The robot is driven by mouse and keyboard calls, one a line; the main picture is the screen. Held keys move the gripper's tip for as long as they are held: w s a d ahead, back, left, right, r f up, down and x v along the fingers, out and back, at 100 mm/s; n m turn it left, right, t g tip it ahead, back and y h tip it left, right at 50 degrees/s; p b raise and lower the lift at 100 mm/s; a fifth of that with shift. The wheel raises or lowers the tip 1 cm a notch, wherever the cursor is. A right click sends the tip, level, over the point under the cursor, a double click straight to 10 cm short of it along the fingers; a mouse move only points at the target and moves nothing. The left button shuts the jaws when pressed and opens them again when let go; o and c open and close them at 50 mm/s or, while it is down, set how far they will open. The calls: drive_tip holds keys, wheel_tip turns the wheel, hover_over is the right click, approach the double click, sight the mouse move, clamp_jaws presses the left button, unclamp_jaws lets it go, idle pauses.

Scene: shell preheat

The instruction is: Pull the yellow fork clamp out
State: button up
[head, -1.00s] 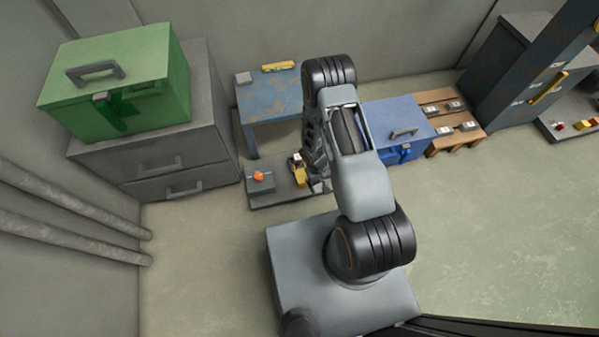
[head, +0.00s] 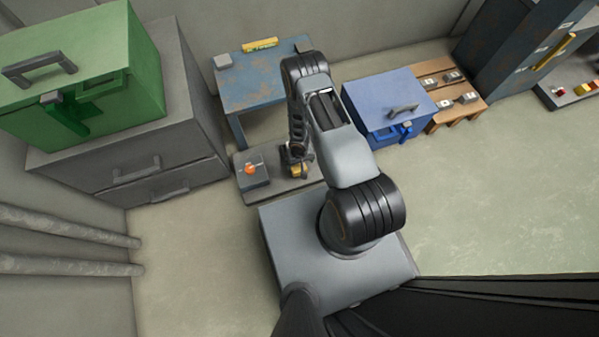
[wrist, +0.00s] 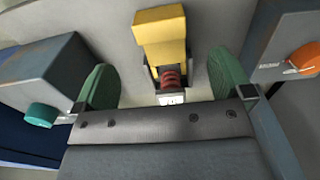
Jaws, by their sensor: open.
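The yellow fork clamp (wrist: 161,36) stands in the upper middle of the wrist view, with a dark piece and a red ribbed part (wrist: 170,77) just below it. In the head view the clamp (head: 300,171) is a small yellow patch, partly hidden under my wrist. My gripper (wrist: 165,75) is open, with one green finger pad on each side. The clamp's near end lies in line with the gap between the pads, with space on both sides. I see no contact. In the head view my gripper (head: 296,160) is down at the low grey platform.
A box with an orange knob (wrist: 302,60) is close on the right of the wrist view; a grey box with a teal knob (wrist: 41,115) is on the left. In the head view, a blue table (head: 262,85) stands behind the platform (head: 293,188) and a blue chest (head: 380,97) to the right.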

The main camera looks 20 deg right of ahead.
sight(300, 169)
wheel_tip(300, 169, down, 9)
drive_tip(key=b, duration=0.4)
drive_tip(key=shift+f+b, duration=0.1)
drive_tip(key=shift+b, duration=0.25)
drive_tip(key=shift+c, duration=0.5)
